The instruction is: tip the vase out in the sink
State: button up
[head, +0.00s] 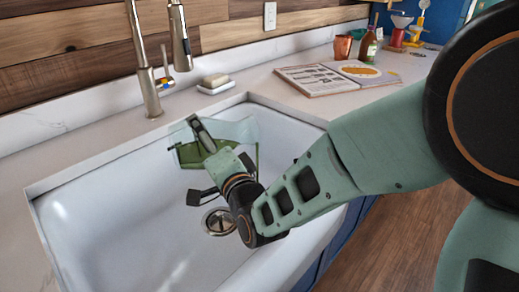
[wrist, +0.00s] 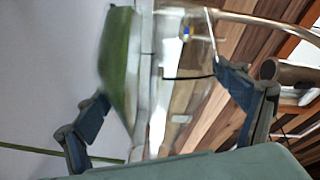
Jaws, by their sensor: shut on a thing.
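The vase (head: 240,130) is clear glass with murky green content in its lower side. It lies tipped over on its side above the white sink (head: 95,225). My gripper (head: 204,160) is shut on the vase, one finger on each side. In the wrist view the vase (wrist: 182,90) sits between my gripper's fingers (wrist: 165,95), with the green along its left side. A thin green line runs from near the vase to the left edge there; I cannot tell if it is a stream or a stem. The vase's mouth is not clear.
The drain (head: 218,222) is in the sink floor below my gripper. The faucet (head: 146,75) and its spray head (head: 180,45) stand behind the vase. A soap dish (head: 216,87), an open book (head: 311,79) and a copper cup (head: 343,47) are on the back counter.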

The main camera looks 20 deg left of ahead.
aim_at(215, 135)
jog(key=shift+w+d+r+m+p, duration=0.2)
jog(key=shift+d+r+m, duration=0.05)
jog(key=shift+r+m, duration=0.45)
jog(key=shift+w+d+r+m+p, duration=0.25)
jog(key=shift+r+m, duration=0.35)
jog(key=shift+r, duration=0.2)
dwell(3.4)
jog(key=f+n, duration=0.1)
jog(key=s+a+f+n+b, duration=0.1)
jog(key=f, duration=0.1)
jog(key=f+n, duration=0.1)
jog(key=shift+s+a+f+n, duration=0.2)
jog(key=shift+a+f+n, duration=0.1)
jog(key=shift+n, duration=0.1)
jog(key=shift+s+n, duration=0.1)
jog(key=shift+n, duration=0.3)
jog(key=shift+a, duration=0.15)
